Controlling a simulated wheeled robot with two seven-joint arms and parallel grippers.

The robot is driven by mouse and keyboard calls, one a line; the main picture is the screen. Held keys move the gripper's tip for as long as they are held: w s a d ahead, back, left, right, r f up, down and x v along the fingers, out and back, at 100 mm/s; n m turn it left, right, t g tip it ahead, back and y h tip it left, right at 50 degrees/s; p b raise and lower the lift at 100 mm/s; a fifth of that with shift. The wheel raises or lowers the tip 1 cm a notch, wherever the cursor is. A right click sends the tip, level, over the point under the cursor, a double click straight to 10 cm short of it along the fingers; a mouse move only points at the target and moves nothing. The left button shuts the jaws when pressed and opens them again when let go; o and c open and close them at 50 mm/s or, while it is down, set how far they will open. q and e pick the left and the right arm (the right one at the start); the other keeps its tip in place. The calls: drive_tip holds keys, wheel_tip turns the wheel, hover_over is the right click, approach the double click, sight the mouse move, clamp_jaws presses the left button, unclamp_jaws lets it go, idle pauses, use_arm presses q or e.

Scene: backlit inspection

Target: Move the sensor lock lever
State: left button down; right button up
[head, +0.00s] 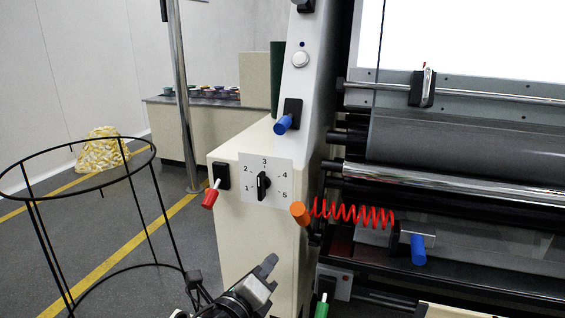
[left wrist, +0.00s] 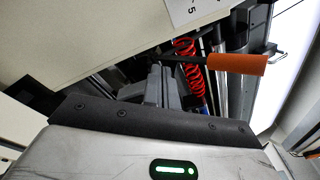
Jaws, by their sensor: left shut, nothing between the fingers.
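No label shows which lever is the sensor lock lever. An orange-handled lever (head: 300,214) sticks out at the right edge of the cream machine cabinet; in the left wrist view its orange handle (left wrist: 237,64) lies just beyond and right of my fingers. A blue-handled lever (head: 418,249) is right of the red coiled cable (head: 352,212). A small upright lever (head: 427,79) stands on a black block on the upper rail. My left gripper (head: 268,265) is shut and empty, below and left of the orange handle, apart from it in the head view. My right gripper is out of view.
The cabinet front carries a red-handled lever (head: 211,195) and a numbered dial (head: 263,186). Another blue handle (head: 284,124) sits above, a green handle (head: 321,308) below. A black ring stand (head: 79,166) is on the left. Rollers (head: 450,183) fill the right.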

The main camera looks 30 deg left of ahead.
sight(285, 123)
use_arm(q)
drive_tip(key=w+a+r+m+t+y, duration=0.1)
drive_tip(key=a+r+m+t, duration=0.1)
drive_tip(key=r+m, duration=0.4)
drive_tip(key=w+a+r+m+t+y, duration=0.1)
drive_tip(key=w+a+r+m+t, duration=0.1)
drive_tip(key=r+m, duration=0.45)
drive_tip(key=x, duration=0.3)
drive_tip(key=p+x, duration=0.1)
drive_tip(key=x, duration=0.2)
drive_tip(key=p+x, duration=0.1)
drive_tip(key=x, duration=0.2)
drive_tip(key=shift+a+r, duration=0.15)
drive_tip(key=shift+r, duration=0.35)
drive_tip(key=r+p, duration=0.2)
drive_tip(key=r, duration=0.1)
drive_tip(key=shift+d+r+p, duration=0.3)
drive_tip(key=shift+d+p, duration=0.1)
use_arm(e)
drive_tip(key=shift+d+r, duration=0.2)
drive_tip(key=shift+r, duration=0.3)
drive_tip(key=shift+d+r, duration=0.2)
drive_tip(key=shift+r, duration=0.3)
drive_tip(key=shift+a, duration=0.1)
